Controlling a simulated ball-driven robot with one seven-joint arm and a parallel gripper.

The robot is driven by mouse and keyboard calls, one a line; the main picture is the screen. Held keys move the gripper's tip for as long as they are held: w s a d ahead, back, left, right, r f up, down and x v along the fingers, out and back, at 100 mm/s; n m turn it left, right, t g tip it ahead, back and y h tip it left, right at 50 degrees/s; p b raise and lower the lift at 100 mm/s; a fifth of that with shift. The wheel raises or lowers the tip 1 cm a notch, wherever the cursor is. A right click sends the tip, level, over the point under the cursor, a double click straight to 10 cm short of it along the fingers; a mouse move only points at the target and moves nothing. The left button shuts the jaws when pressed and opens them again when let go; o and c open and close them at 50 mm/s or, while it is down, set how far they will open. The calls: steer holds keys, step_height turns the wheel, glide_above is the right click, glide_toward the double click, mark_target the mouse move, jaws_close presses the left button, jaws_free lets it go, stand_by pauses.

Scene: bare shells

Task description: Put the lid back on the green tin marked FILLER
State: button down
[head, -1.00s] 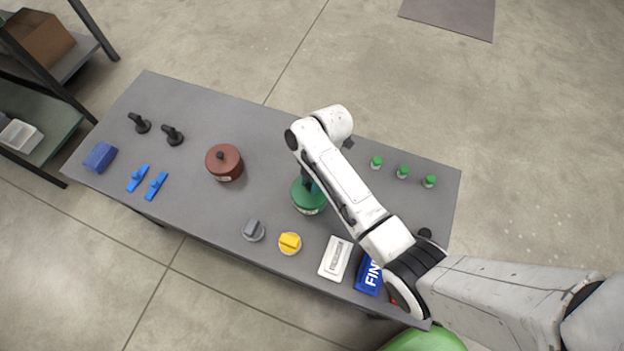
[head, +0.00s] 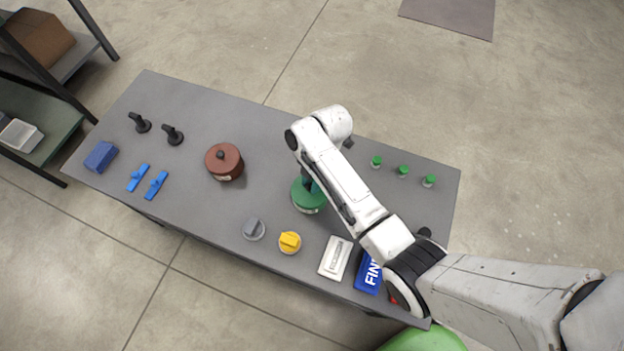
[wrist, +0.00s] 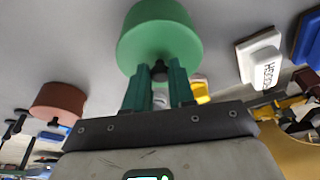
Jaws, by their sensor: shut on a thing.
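The green tin (head: 312,210) stands near the middle of the table, with a pale label patch on its side too small to read. Its green lid (head: 300,196) is over its top, and I see no clear gap between them. In the wrist view the green lid (wrist: 160,42) fills the top centre, with a dark knob (wrist: 159,71) in its middle. My gripper (wrist: 159,78) has its green fingers closed on this knob. In the head view my gripper (head: 308,184) is above the lid, partly hidden by my arm.
A brown lidded tin (head: 224,162) stands to the left. A grey knobbed piece (head: 254,229), a yellow one (head: 290,242), a white block (head: 336,258) and a blue sign (head: 368,274) line the front edge. Several small green-capped jars (head: 403,171) stand behind right.

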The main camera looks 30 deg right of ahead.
steer(key=shift+c, duration=2)
jaws_free()
steer(key=shift+r, duration=0.1)
steer(key=shift+r+p, duration=2.05)
steer(key=shift+r, duration=1.35)
steer(key=shift+c, duration=0.4)
jaws_close()
